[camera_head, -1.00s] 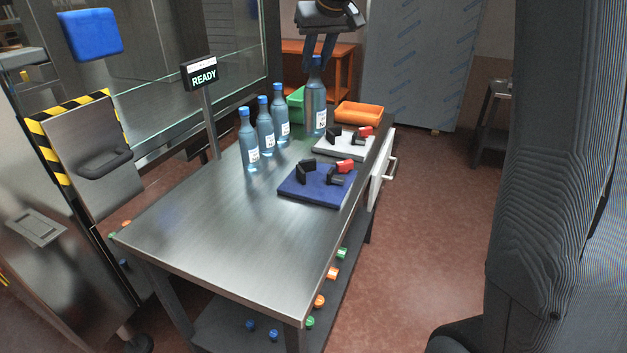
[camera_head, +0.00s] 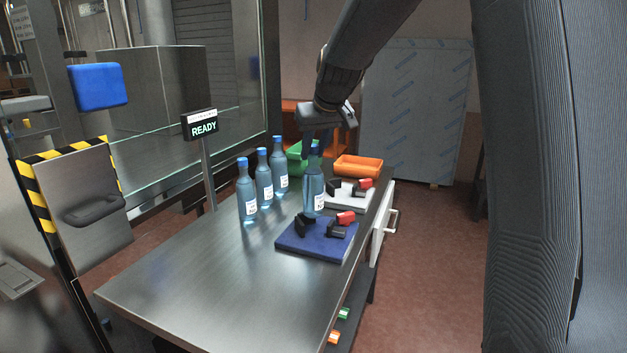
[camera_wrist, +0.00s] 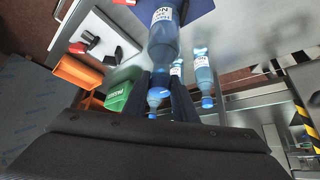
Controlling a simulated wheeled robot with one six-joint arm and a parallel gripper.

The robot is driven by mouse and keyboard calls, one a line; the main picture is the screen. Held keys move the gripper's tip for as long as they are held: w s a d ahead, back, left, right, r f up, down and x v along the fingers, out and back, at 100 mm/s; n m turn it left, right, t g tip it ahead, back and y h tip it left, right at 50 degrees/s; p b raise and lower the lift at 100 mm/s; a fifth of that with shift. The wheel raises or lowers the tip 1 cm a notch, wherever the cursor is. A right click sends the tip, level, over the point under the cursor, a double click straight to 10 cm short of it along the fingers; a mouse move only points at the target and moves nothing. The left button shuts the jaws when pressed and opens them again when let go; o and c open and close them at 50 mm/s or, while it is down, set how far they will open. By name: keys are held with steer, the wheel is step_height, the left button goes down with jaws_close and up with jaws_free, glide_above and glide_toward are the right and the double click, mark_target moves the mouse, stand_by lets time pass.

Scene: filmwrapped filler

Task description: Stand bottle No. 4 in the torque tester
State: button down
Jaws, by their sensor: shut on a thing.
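My gripper (camera_head: 318,146) is shut on the neck of a blue bottle (camera_head: 313,190) with a white label; its number is too small to read. The bottle hangs upright at the back edge of a blue board (camera_head: 318,254) with black jaws (camera_head: 304,225) and a red part (camera_head: 346,217). I cannot tell whether its base touches the board. In the wrist view the held bottle (camera_wrist: 163,42) extends away from my fingers, its base out of frame. A similar white board (camera_head: 347,202) lies behind. I cannot tell which board is the torque tester.
Several similar bottles stand left of the held one, the nearest (camera_head: 247,195) closest to the front. A display reading READY (camera_head: 201,126) stands on a post. An orange bin (camera_head: 358,166) and a green bin (camera_head: 297,151) are behind. The near tabletop (camera_head: 200,285) is clear.

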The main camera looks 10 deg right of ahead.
mark_target(315, 162)
steer(key=shift+f+p, duration=0.4)
steer(key=shift+f, duration=2.25)
steer(key=c, duration=1.4)
jaws_free()
steer(key=shift+f, duration=0.1)
steer(key=shift+c, duration=0.2)
steer(key=shift+s+r, duration=0.1)
steer(key=shift+r, duration=0.25)
steer(key=b+v, duration=0.1)
steer(key=v, duration=1)
steer(key=shift+s+r+b, duration=0.15)
steer(key=shift+r+b, duration=0.15)
steer(key=shift+b, duration=0.1)
steer(key=s+a+f+m+g+h, duration=0.1)
steer(key=s+f+g, duration=0.5)
steer(key=s+f, duration=2)
steer(key=s, duration=0.3)
steer(key=shift+m, duration=0.4)
